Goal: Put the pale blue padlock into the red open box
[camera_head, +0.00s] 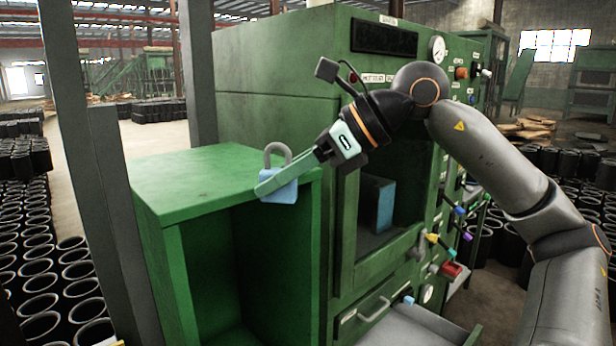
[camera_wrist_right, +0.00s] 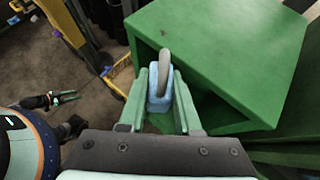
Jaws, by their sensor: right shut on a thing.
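The pale blue padlock (camera_head: 280,187) has a grey shackle pointing up. My right gripper (camera_head: 278,182) is shut on its body, near the front top edge of the green open-fronted cabinet. In the right wrist view, the padlock (camera_wrist_right: 159,92) sits between the two pale green fingers. Whether it touches the cabinet top is unclear.
The green cabinet (camera_head: 215,170) has a bare top and an open front. The green machine (camera_head: 275,70) has a recess holding a blue block (camera_head: 385,207), coloured levers and an open drawer (camera_head: 405,325). Several black sleeves (camera_head: 40,290) cover the floor at left.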

